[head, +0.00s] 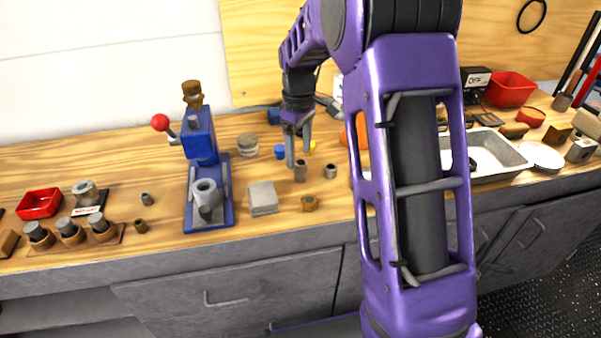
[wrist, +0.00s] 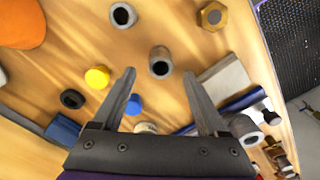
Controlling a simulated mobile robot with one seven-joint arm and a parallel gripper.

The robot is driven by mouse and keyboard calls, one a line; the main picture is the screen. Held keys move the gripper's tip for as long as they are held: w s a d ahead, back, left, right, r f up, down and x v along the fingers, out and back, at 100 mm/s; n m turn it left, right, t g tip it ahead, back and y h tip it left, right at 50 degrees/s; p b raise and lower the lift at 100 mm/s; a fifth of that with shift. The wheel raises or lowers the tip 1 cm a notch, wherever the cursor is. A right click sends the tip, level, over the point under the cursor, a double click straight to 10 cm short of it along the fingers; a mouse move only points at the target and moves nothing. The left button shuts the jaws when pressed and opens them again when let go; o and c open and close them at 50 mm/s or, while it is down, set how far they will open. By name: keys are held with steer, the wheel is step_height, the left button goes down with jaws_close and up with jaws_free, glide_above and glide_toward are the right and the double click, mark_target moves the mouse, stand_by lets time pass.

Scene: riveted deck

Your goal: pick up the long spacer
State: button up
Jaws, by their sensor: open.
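The long spacer (head: 300,171) looks like a grey-brown hollow cylinder standing upright on the wooden bench. It also shows in the wrist view (wrist: 160,62), its dark bore facing up, just beyond and between the fingertips. A shorter hollow cylinder (head: 330,171) stands to its right; it shows at the top of the wrist view (wrist: 123,15). My gripper (head: 298,156) is open and empty, pointing down above the long spacer. In the wrist view my gripper (wrist: 160,72) has its two fingers apart on either side of the spacer's line. I cannot tell the exact height gap.
A grey block (head: 263,198) and a brass hex nut (head: 309,203) lie in front. A blue press (head: 205,170) stands left. Blue (wrist: 133,104) and yellow (wrist: 97,77) pieces lie close to the left finger. A metal tray (head: 490,152) is at the right.

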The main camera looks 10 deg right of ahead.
mark_target(300, 162)
steer(key=f, duration=0.2)
steer(key=f+b, duration=0.1)
steer(key=f, duration=0.2)
steer(key=shift+s+d+f, duration=0.15)
steer(key=shift+s, duration=0.05)
jaws_close()
